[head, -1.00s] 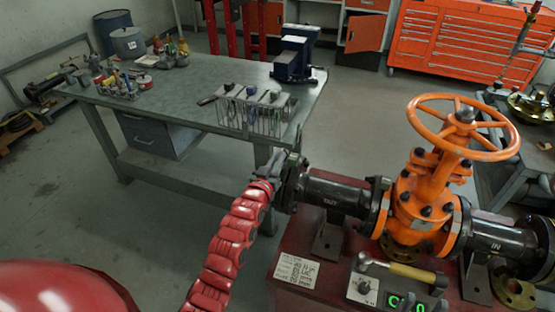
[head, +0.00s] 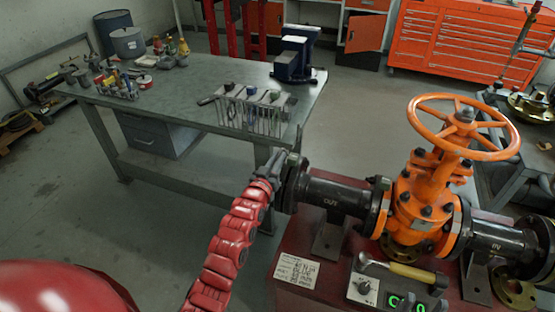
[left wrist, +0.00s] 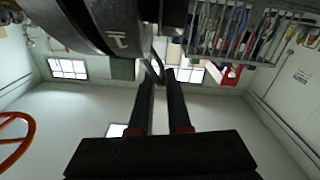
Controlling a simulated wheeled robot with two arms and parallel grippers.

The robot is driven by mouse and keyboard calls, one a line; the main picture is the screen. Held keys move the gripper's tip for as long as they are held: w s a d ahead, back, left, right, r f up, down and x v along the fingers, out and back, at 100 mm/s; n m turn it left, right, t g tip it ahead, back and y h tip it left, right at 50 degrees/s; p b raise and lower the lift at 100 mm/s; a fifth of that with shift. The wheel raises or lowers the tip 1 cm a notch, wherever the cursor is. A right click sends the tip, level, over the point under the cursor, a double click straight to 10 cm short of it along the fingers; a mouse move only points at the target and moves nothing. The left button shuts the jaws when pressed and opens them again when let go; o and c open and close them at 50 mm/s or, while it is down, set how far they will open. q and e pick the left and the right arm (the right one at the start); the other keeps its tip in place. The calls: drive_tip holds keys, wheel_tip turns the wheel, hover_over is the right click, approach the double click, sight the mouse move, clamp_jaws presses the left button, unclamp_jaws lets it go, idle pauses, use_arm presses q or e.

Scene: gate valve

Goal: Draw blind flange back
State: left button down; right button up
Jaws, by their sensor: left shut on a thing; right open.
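The dark blind flange (head: 291,184) is at the left, OUT end of the black pipe (head: 336,196) in the head view. Any gap between flange and pipe is too small to tell. My left gripper (head: 275,166) is at the flange's left side, shut on its handle. In the left wrist view my left fingers (left wrist: 160,82) close around a thin curved handle (left wrist: 156,68), below the big dark round body. My right gripper (head: 424,292) shows only as dark fingertips at the bottom edge, apart and empty, in front of the display.
The orange gate valve (head: 424,200) with its handwheel stands right of the pipe. A grey workbench (head: 195,90) with a tool rack (head: 255,110) is behind my left gripper. Floor left of the flange is open.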

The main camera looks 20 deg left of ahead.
use_arm(q)
drive_tip(key=shift+a+f+b, duration=0.25)
drive_tip(key=shift+a+b, duration=0.35)
drive_tip(key=shift+b, duration=0.5)
drive_tip(key=c, duration=1.2)
unclamp_jaws()
drive_tip(key=shift+o, duration=1.2)
drive_tip(key=shift+a, duration=0.15)
drive_tip(key=shift+r, duration=0.1)
drive_tip(key=s+b, duration=0.2)
drive_tip(key=s, duration=1.5)
drive_tip(key=shift+s+a, duration=0.25)
drive_tip(key=shift+a, duration=0.05)
